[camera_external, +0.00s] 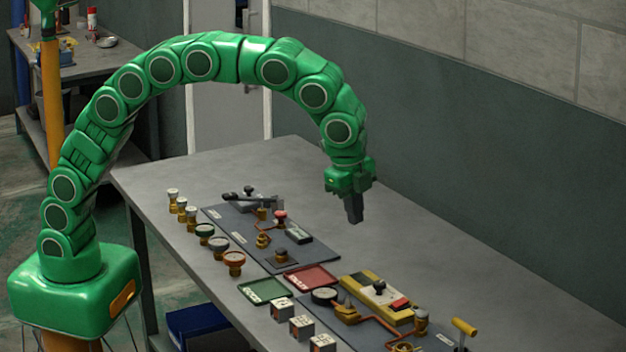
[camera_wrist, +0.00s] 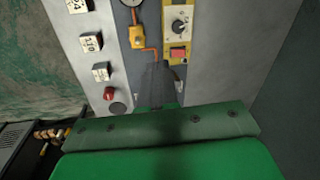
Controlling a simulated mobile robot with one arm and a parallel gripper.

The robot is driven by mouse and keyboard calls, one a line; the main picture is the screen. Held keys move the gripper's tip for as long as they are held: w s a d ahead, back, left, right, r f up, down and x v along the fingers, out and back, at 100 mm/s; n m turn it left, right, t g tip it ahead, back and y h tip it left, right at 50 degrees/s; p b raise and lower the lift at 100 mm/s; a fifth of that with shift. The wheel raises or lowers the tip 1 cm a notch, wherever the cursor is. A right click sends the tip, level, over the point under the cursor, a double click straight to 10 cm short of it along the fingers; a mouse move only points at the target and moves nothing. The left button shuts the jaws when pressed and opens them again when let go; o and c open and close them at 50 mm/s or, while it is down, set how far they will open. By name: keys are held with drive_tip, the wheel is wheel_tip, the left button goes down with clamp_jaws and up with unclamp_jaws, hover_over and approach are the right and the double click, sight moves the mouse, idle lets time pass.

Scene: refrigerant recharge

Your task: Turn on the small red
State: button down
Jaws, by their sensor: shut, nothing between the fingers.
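A small red switch (camera_external: 399,304) sits on the yellow-edged box (camera_external: 361,285) on the table, beside a black dial. In the wrist view the red switch (camera_wrist: 178,53) is below the dial (camera_wrist: 178,26). Whether it is on or off cannot be told. My gripper (camera_external: 356,218) points down, well above the table, with dark fingers together and empty. In the wrist view its fingers (camera_wrist: 157,66) show just left of and below the red switch, apart from it as far as the external view shows.
A gauge (camera_external: 324,295) and copper pipe lie left of the box. A yellow-handled lever (camera_external: 464,327) stands to its right. Red (camera_external: 312,278) and green (camera_external: 263,290) trays, white numbered cubes (camera_external: 301,326) and a dark board (camera_external: 237,231) with fittings are nearby. The table's far side is clear.

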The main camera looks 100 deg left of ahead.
drive_tip(key=m, duration=0.2)
hover_over(403, 300)
drive_tip(key=s+d, duration=0.3)
drive_tip(key=f, duration=0.4)
drive_tip(key=shift+w+a+f, duration=0.15)
drive_tip(key=shift+w+a, duration=0.1)
drive_tip(key=f, duration=0.4)
drive_tip(key=w+a+f, duration=0.1)
drive_tip(key=f, duration=0.4)
drive_tip(key=w+a+f, duration=0.1)
drive_tip(key=f, duration=0.3)
drive_tip(key=shift+f, duration=0.3)
drive_tip(key=shift+f, duration=0.1)
